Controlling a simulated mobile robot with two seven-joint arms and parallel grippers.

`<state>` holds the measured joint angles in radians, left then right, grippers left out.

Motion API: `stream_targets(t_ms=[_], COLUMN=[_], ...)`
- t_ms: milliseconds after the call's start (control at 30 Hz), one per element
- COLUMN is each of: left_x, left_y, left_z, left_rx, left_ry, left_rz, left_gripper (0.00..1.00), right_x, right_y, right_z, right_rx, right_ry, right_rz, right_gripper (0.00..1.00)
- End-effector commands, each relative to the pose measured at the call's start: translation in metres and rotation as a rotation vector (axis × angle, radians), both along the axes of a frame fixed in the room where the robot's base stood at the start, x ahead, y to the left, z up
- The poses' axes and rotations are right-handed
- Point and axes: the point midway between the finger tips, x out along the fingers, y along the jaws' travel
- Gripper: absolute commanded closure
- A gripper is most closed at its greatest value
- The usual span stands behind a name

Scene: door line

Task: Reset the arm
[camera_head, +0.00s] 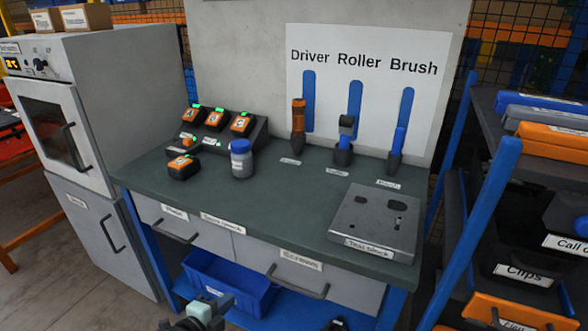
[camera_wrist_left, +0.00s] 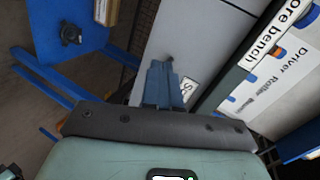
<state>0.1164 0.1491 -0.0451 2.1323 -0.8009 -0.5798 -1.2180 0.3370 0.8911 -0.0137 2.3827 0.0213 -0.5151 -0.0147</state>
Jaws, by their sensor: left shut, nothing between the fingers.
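My left gripper (camera_head: 207,308) shows at the bottom edge of the head view, in front of the bench and below its top. In the left wrist view its blue fingers (camera_wrist_left: 161,86) are together with nothing between them. The fingers point toward the pale drawer fronts of the bench (camera_head: 300,205); I cannot tell the exact gap. Most of the left arm is outside the head view. My right gripper cannot be made out in either view.
The bench carries a charger (camera_head: 215,122), a loose battery (camera_head: 184,167), a bottle (camera_head: 242,158), holders with tools, and a test block (camera_head: 374,222). A blue bin (camera_head: 228,285) sits below. An oven (camera_head: 65,115) stands left, a shelf rack (camera_head: 490,200) right.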

Motion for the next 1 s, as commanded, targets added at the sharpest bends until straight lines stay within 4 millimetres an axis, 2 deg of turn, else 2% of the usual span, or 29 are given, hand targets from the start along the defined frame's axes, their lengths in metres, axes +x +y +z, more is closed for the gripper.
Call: stream_targets(t_ms=[33,67,167,267,367,400,500,600,700,800,1000], left_x=[-0.009,-0.014,-0.05,-0.1,-0.16,-0.186,-0.247,-0.294,-0.325,-0.34,-0.345], left_y=[-0.006,-0.009,-0.016,-0.026,-0.039,-0.044,-0.059,-0.071,-0.079,-0.083,-0.084], left_z=[-0.004,-0.012,-0.051,-0.09,-0.12,-0.128,-0.136,-0.134,-0.129,-0.127,-0.129], left_rx=[-0.079,-0.137,-0.367,-0.582,-0.76,-0.82,-0.927,-0.986,-1.01,-1.018,-1.021], left_ry=[0.087,0.148,0.415,0.688,0.944,1.038,1.231,1.356,1.424,1.452,1.457], left_rz=[0.036,0.068,0.249,0.482,0.755,0.875,1.168,1.421,1.6,1.694,1.721], left_gripper=[1.0,1.0,1.0,1.0,1.0,1.0,1.0,1.0,1.0,1.0,1.0], right_x=[-0.002,-0.003,-0.015,-0.028,-0.038,-0.042,-0.048,-0.05,-0.051,-0.052,-0.054], right_y=[0.002,0.004,0.015,0.025,0.034,0.038,0.045,0.051,0.055,0.057,0.057], right_z=[0.026,0.037,0.079,0.117,0.152,0.165,0.195,0.219,0.234,0.239,0.237], right_rx=[0.008,0.014,0.039,0.062,0.085,0.094,0.113,0.128,0.137,0.141,0.142], right_ry=[-0.004,-0.004,0.023,0.057,0.092,0.107,0.137,0.16,0.172,0.18,0.184], right_rz=[0.015,0.027,0.047,0.06,0.072,0.078,0.089,0.099,0.105,0.108,0.108], right_gripper=[0.57,0.57,0.57,0.57,0.57,0.57,0.57,0.57,0.57,0.57,0.57])
